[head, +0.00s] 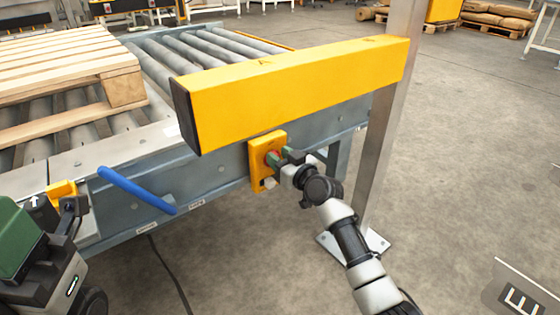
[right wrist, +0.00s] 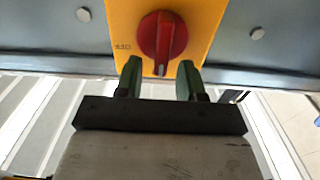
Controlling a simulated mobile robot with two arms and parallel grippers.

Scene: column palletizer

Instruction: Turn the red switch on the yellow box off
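The yellow box (head: 257,172) is fixed to the grey side of the conveyor, below the yellow beam. Its red switch shows large in the right wrist view (right wrist: 163,37), a round knob with its raised grip pointing along the picture's vertical. My right gripper (head: 282,157) is at the box, in front of the switch. In the right wrist view its two green fingertips (right wrist: 158,78) are apart, one on each side of the knob's lower end. I cannot tell whether they touch it. My left gripper (head: 72,208) is at the lower left, away from the box; its finger opening is unclear.
A large yellow beam (head: 300,85) juts out just above the box. A metal post (head: 385,130) stands to its right. A blue bar (head: 137,190) sticks out at the left. A wooden pallet (head: 122,88) lies on the rollers.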

